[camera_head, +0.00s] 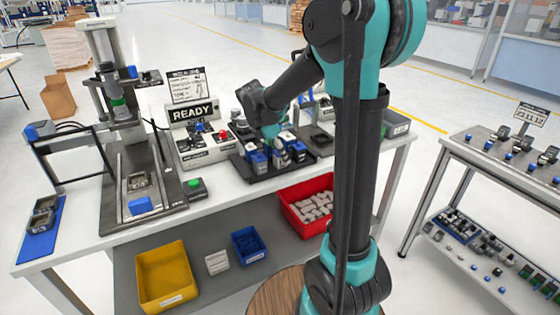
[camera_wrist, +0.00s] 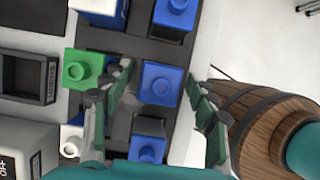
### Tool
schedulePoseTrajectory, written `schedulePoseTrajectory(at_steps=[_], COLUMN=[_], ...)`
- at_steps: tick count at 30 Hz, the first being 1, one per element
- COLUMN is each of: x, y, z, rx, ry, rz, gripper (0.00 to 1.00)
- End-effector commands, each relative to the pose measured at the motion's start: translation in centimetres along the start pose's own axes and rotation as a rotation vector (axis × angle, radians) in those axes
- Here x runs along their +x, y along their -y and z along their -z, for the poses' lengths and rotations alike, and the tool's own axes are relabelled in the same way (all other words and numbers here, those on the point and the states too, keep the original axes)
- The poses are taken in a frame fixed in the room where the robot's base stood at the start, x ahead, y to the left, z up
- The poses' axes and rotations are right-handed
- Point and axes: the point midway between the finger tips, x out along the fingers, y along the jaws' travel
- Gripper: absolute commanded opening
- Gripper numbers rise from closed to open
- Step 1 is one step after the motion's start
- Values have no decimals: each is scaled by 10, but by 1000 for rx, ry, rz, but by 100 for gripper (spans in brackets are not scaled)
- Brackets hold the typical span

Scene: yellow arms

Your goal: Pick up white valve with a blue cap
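In the wrist view my gripper (camera_wrist: 158,80) is open, with one green finger on each side of a blue-capped piece (camera_wrist: 160,84). No finger clearly touches it, and its body under the cap is mostly hidden, so I cannot tell if it is white. A white piece with blue (camera_wrist: 98,8) shows at the top edge. Another white piece with a blue top (camera_wrist: 72,138) is at lower left. In the head view my gripper (camera_head: 278,145) is low over the dark tray (camera_head: 262,174) of blue and white pieces, and its fingers are hard to make out.
A green-capped piece (camera_wrist: 84,69) sits left of my gripper's left finger. More blue-capped pieces stand above (camera_wrist: 178,8) and below (camera_wrist: 148,148). A red bin (camera_head: 292,208) is underneath.

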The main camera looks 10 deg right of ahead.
Motion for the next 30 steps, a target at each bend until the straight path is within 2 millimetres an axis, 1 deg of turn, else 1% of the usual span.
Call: schedulePoseTrajectory(at_steps=[1, 2, 12, 13, 23, 26, 30], x=[0, 0, 0, 0, -3, -9, -25], y=[0, 0, 0, 0, 0, 0, 0], z=[0, 0, 0, 0, -1, -4, -10], rx=[0, 0, 0, 0, 0, 0, 0], ry=[0, 0, 0, 0, 0, 0, 0], rz=[0, 0, 0, 0, 0, 0, 0], gripper=[52, 49, 6, 4, 4, 4, 4])
